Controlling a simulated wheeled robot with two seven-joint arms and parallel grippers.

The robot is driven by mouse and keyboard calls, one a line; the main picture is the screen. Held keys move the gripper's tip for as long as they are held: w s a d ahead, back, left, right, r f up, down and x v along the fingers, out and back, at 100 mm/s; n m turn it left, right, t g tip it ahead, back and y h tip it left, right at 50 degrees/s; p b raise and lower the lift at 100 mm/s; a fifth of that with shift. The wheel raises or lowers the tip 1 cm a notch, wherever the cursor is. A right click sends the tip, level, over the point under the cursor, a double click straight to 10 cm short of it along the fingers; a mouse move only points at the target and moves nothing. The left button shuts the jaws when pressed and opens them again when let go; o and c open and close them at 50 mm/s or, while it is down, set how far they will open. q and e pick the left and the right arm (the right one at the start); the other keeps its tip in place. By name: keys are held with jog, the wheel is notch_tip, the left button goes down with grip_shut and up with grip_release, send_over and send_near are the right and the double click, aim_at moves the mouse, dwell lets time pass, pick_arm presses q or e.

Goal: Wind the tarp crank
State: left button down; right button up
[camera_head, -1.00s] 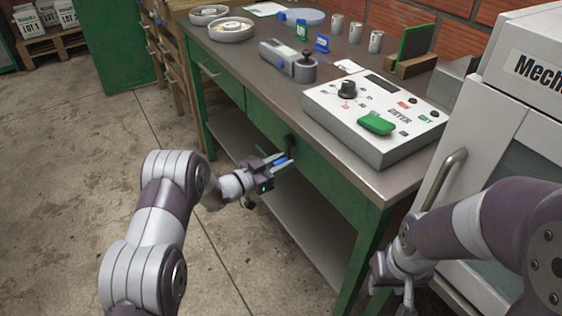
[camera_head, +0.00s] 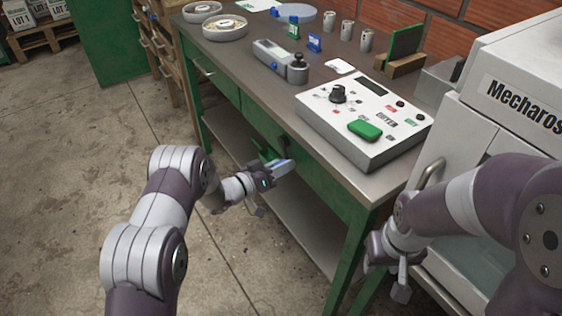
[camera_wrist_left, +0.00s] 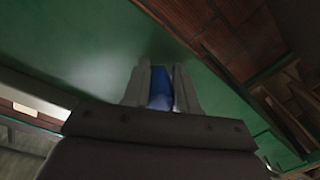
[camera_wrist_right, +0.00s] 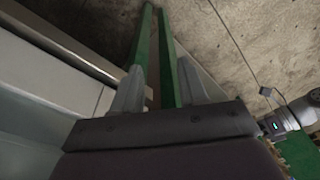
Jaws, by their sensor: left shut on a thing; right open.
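My left gripper (camera_head: 278,166) is in front of the green face of the workbench (camera_head: 325,180). It is shut on a blue piece (camera_wrist_left: 160,88), which looks like the grip of the tarp crank; in the left wrist view the piece sits between the two fingers. A small dark fitting (camera_head: 284,139) shows on the bench's green front just above the gripper. How the blue piece joins it is hidden. My right gripper (camera_wrist_right: 155,78) is open and empty, low by the bench's right end, with a green leg showing beyond its fingers.
A control box (camera_head: 362,120) with a green button, a small grey device (camera_head: 280,60), tins and round trays (camera_head: 225,27) stand on the bench top. A white cabinet (camera_head: 520,115) is close at right. The concrete floor (camera_head: 60,190) at left is clear.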

dwell(0.5)
pick_arm(q)
jog(key=c, duration=0.9)
grip_release()
jog(key=p+v, duration=0.2)
jog(key=v, duration=1)
jog(key=shift+s+a, duration=0.3)
jog(key=shift+r, duration=0.1)
